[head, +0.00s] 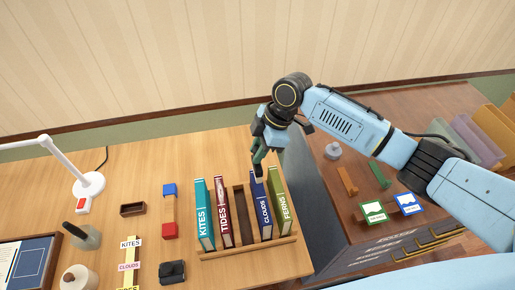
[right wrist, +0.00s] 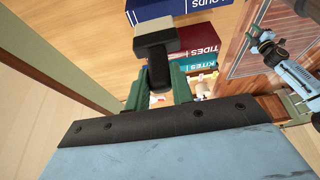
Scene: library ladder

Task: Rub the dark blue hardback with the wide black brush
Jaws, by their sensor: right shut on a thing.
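The dark blue hardback (head: 261,207), lettered CLOUDS, stands upright in the wooden book rack (head: 246,250), between an empty-looking slot and a green book. Its blue cover also shows at the top of the right wrist view (right wrist: 180,8). My right gripper (head: 258,158) is above the top of this book. It is shut on the wide black brush (right wrist: 156,62), whose pale bristle end (right wrist: 154,33) points toward the blue book. I cannot tell whether bristles and book touch. My left gripper (right wrist: 256,38) seems to show small in the right wrist view, its jaws unclear.
Teal KITES (head: 203,215) and maroon TIDES (head: 223,212) books stand left in the rack; green FERNS (head: 280,203) stands right. A black block (head: 172,272), a lamp (head: 88,185) and label strips are further left. A brown cabinet (head: 400,120) stands right.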

